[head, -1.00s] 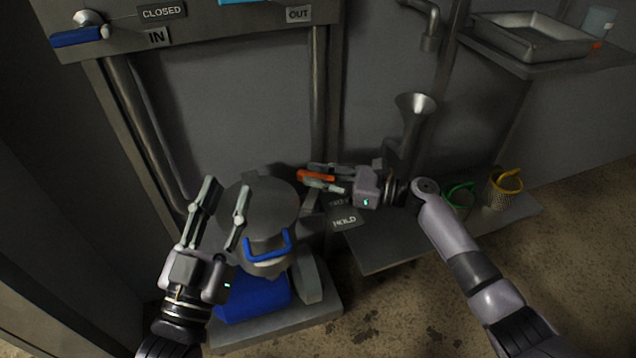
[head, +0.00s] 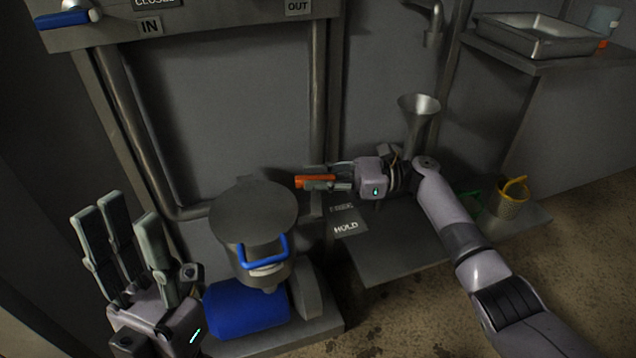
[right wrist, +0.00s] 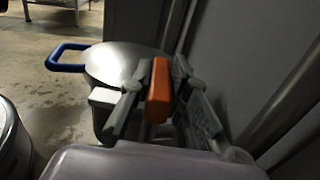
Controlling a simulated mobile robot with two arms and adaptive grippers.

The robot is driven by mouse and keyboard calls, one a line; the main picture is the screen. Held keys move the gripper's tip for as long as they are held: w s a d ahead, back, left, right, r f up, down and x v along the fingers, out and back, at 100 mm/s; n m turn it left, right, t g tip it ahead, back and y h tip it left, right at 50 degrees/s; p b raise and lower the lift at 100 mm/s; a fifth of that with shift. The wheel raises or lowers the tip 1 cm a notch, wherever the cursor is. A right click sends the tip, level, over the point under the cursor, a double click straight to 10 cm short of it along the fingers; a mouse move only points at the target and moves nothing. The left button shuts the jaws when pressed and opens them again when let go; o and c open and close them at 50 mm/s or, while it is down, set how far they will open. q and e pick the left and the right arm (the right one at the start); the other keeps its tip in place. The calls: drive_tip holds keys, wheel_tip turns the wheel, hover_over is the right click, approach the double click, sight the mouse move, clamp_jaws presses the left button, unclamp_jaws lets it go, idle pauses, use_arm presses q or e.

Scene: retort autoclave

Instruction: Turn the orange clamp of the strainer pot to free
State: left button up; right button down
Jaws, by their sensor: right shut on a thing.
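The strainer pot (head: 254,212) has a round grey lid and a blue handle (head: 264,251) at its front. Its orange clamp (head: 314,181) sticks out at the pot's back right, above the plate marked HOLD. My right gripper (head: 325,181) is shut on the orange clamp from the right. In the right wrist view the orange clamp (right wrist: 159,90) lies between the fingers, with the pot lid (right wrist: 118,62) behind it. My left gripper (head: 128,240) is at the left, apart from the pot, with its fingers spread and empty.
A blue cylinder (head: 245,307) lies below the pot. A funnel (head: 419,106) stands behind my right arm. A yellow basket (head: 511,199) and a green one (head: 470,203) are at the right. A metal tray (head: 537,36) lies on the counter. A blue lever (head: 64,19) is at upper left.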

drive_tip(key=shift+s+a+f, duration=0.1)
drive_tip(key=shift+f, duration=0.05)
idle(0.3)
drive_tip(key=c, duration=1.5)
unclamp_jaws()
drive_tip(key=d, duration=0.8)
drive_tip(key=w+d, duration=0.1)
drive_tip(key=d, duration=0.3)
